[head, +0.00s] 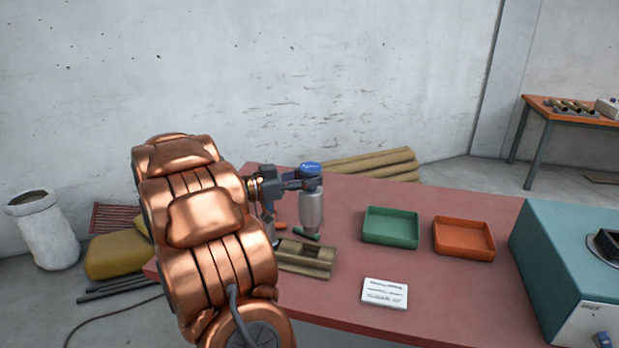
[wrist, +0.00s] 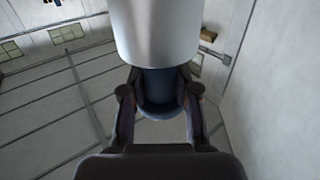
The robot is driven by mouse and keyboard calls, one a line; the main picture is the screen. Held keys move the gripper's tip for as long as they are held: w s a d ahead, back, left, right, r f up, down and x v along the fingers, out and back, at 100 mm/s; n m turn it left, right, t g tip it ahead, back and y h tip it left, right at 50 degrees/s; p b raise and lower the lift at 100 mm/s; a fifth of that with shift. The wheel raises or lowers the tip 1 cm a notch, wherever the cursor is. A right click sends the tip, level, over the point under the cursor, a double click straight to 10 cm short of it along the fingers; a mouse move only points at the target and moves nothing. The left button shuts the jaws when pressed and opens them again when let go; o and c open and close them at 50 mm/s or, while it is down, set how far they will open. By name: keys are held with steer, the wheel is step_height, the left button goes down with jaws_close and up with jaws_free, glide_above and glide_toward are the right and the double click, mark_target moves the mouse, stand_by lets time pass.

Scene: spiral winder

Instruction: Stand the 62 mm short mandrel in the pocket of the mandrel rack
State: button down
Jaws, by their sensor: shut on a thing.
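The short mandrel (head: 312,212) is a silver cylinder with a blue top. It hangs upright from my gripper (head: 305,182). In the wrist view my gripper (wrist: 158,98) is shut around the mandrel's dark blue end, and the silver body (wrist: 168,35) fills the top middle. The mandrel rack (head: 308,268) is a brown block on the red table, partly hidden on its left by my arm. A dark pocket shows in its top. The mandrel appears behind the rack, outside the pocket; its height above the table is hard to tell.
A green piece (head: 306,234) lies near the mandrel's lower end. A green tray (head: 390,240) and an orange tray (head: 464,252) stand to the right, with a white card (head: 385,293) in front. A teal machine (head: 560,255) occupies the right end of the red table (head: 450,305).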

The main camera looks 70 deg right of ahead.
mark_target(309, 209)
steer(key=shift+f+b, duration=2.6)
steer(key=shift+f, duration=0.6)
steer(key=shift+f+b, duration=0.55)
steer(key=shift+f, duration=0.7)
steer(key=c, duration=0.8)
jaws_free()
